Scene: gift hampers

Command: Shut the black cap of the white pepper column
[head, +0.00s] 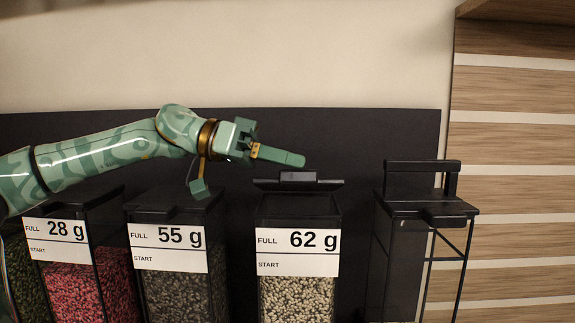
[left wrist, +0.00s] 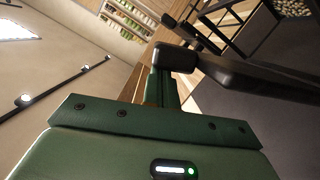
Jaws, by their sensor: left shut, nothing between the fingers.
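The white pepper column (head: 298,290) holds pale peppercorns behind a label reading 62 g. Its black cap (head: 299,183) stands raised at the back of the column's black top (head: 299,206). My left gripper (head: 290,158) is shut and empty, its fingers pointing right, just above and behind the raised cap in the picture. I cannot tell whether it touches the cap. In the left wrist view my left gripper (left wrist: 165,85) shows green fingers, with a black part (left wrist: 240,76) close by, which I cannot identify for sure. My right gripper is not in view.
Left of it stand the 55 g column (head: 168,250) with dark contents and the 28 g column (head: 62,228) with pink contents. A black stand (head: 424,200) with an upright handle is on the right. A dark panel (head: 350,140) stands behind them.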

